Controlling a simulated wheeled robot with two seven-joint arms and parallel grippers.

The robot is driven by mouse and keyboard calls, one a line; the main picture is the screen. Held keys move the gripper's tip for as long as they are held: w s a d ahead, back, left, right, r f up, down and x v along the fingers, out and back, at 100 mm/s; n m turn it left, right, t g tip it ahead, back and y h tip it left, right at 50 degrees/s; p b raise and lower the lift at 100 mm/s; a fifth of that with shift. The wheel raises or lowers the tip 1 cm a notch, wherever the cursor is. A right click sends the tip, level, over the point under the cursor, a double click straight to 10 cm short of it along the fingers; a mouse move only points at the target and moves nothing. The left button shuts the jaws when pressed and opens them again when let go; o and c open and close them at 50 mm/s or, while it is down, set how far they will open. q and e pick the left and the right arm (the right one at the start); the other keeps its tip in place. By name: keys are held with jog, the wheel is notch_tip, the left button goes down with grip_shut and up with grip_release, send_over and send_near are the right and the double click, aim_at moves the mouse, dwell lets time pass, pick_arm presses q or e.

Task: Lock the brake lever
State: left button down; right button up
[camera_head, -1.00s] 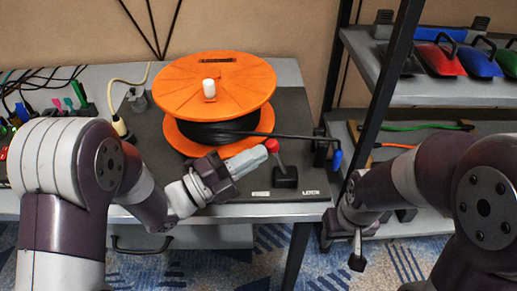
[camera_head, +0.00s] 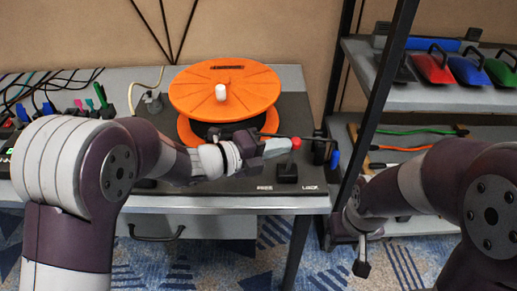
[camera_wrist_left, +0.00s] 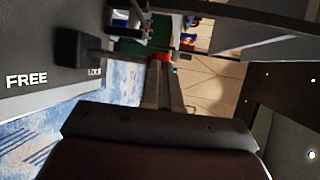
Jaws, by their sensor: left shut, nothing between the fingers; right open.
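The brake lever has a red knob (camera_head: 296,143) on a short stem above a black base (camera_head: 287,173). It leans right, towards the LOCK label (camera_head: 311,188) and away from the FREE label (camera_head: 265,188). My left gripper (camera_head: 280,148) is shut and empty, with its tips against or very close to the knob's left side. In the left wrist view, the red knob (camera_wrist_left: 160,57) shows just beyond the fingertips (camera_wrist_left: 163,75), and the black base (camera_wrist_left: 78,48) is to the left. My right gripper (camera_head: 361,258) is open, low in front of the shelf and far from the lever.
An orange cable reel (camera_head: 221,90) stands behind my left gripper. Its black cable runs right, past the lever, to a blue-tipped plug (camera_head: 335,159). A black-framed shelf (camera_head: 440,95) with coloured handled items stands at the right. Cables and connectors (camera_head: 60,105) lie at the left.

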pick_arm(q)
jog(key=shift+s+d+r+m+y+p, duration=0.1)
jog(key=shift+d+r+m+y+p, duration=0.1)
jog(key=shift+d+y, duration=0.25)
jog(key=shift+s+d+r+m+y+p, duration=0.1)
jog(key=shift+d+r+m+y+p, duration=0.1)
jog(key=shift+d+y, duration=0.25)
jog(key=shift+w+d+f, duration=0.1)
jog(key=shift+d+f, duration=0.1)
jog(key=shift+d, duration=0.3)
pick_arm(e)
jog(key=shift+r, duration=0.75)
pick_arm(q)
jog(key=shift+g, duration=0.3)
pick_arm(e)
jog(key=shift+a, duration=0.1)
